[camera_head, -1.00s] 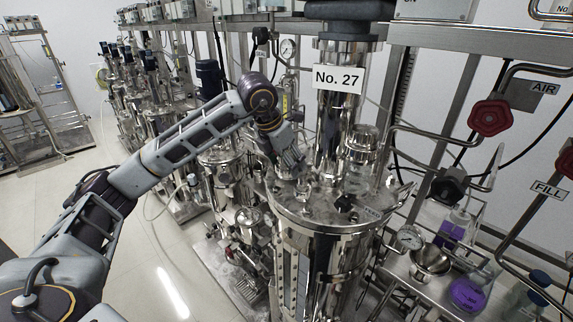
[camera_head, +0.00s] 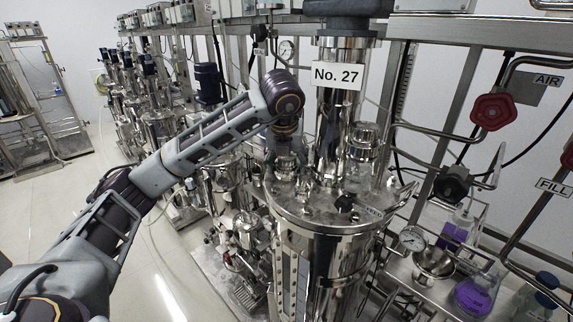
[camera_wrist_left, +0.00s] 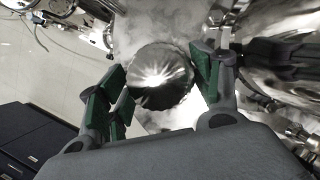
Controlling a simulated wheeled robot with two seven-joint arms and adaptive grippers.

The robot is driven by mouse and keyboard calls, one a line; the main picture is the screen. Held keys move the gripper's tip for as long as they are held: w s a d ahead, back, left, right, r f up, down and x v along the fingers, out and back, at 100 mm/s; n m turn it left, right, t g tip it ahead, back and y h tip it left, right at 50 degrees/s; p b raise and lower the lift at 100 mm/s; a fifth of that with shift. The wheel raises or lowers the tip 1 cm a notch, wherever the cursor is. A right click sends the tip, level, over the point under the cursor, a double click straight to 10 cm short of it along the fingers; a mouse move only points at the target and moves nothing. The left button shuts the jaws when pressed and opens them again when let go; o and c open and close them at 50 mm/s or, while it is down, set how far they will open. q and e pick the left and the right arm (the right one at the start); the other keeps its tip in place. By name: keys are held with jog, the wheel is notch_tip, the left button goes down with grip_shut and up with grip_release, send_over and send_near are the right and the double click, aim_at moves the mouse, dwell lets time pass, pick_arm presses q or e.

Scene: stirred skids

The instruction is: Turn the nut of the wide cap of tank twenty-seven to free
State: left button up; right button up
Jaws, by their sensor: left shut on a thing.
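Tank twenty-seven (camera_head: 305,212) is a polished steel vessel with a flat lid, standing in the middle of the head view. Its white label (camera_head: 337,75) reads "No. 27". My left gripper (camera_head: 286,166) points down at the left rear of the lid. In the left wrist view the nut of the wide cap (camera_wrist_left: 160,76) shows as a round, shiny piece with a ridged edge. The green-padded fingers of the left gripper stand on either side of it, closed on it. The fingers partly hide its sides. My right gripper is not in view.
A tall steel column rises from the lid just right of my left gripper.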

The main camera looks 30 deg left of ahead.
pick_arm(q)
jog(key=shift+n, duration=0.4)
jog(key=o, duration=1)
jog(key=v, duration=1.2)
jog(key=shift+w, duration=0.2)
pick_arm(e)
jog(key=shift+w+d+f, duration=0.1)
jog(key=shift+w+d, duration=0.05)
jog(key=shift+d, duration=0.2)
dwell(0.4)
pick_arm(q)
jog(key=shift+d, duration=0.15)
